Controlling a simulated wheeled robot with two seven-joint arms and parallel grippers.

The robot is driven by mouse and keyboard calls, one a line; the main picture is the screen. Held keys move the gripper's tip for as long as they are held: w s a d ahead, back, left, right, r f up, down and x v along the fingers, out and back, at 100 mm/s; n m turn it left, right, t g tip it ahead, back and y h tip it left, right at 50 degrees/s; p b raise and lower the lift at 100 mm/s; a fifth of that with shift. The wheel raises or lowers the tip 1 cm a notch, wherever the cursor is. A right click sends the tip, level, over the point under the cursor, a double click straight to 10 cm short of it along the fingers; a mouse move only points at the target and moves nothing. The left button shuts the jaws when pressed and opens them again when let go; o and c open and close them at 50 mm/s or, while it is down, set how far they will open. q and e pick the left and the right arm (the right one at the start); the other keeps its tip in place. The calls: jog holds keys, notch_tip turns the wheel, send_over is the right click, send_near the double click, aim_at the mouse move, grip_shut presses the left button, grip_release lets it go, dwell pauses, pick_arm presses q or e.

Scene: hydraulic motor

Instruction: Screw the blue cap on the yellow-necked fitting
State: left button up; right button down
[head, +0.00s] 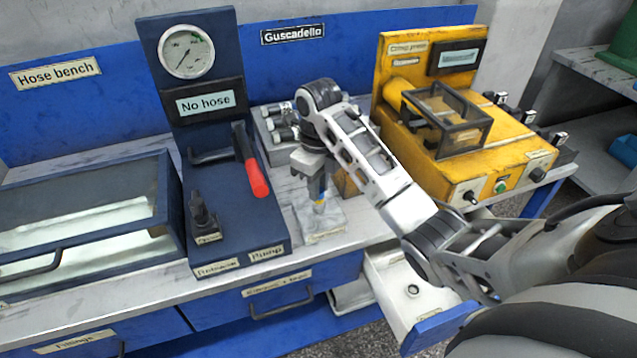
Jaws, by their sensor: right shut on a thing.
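My right gripper (318,188) points down over a small pale stand (322,225) on the bench top, between the blue pump unit and the yellow press. It is shut on a small blue thing that looks like the blue cap (319,205). The fingers hide most of it. The yellow-necked fitting is too small and too covered by the gripper to make out clearly. I cannot tell whether cap and fitting touch. My left gripper is not in view.
The blue pump unit (235,215) with a gauge (186,51) and red-handled lever (257,176) stands left of the gripper. The yellow crimp press (470,165) stands right. Dark cylindrical parts (280,125) sit behind. A white drawer (385,270) is open below my right arm.

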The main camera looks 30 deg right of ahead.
jog(key=c, duration=1.5)
grip_release()
jog(key=shift+s+a+f, duration=0.1)
jog(key=shift+f, duration=0.2)
jog(key=shift+o, duration=0.5)
jog(key=shift+r, duration=0.1)
jog(key=shift+r, duration=0.3)
jog(key=n, duration=0.7)
jog(key=shift+d, duration=0.2)
jog(key=n, duration=0.3)
jog(key=shift+n, duration=0.3)
jog(key=n, duration=1)
jog(key=shift+a, duration=0.1)
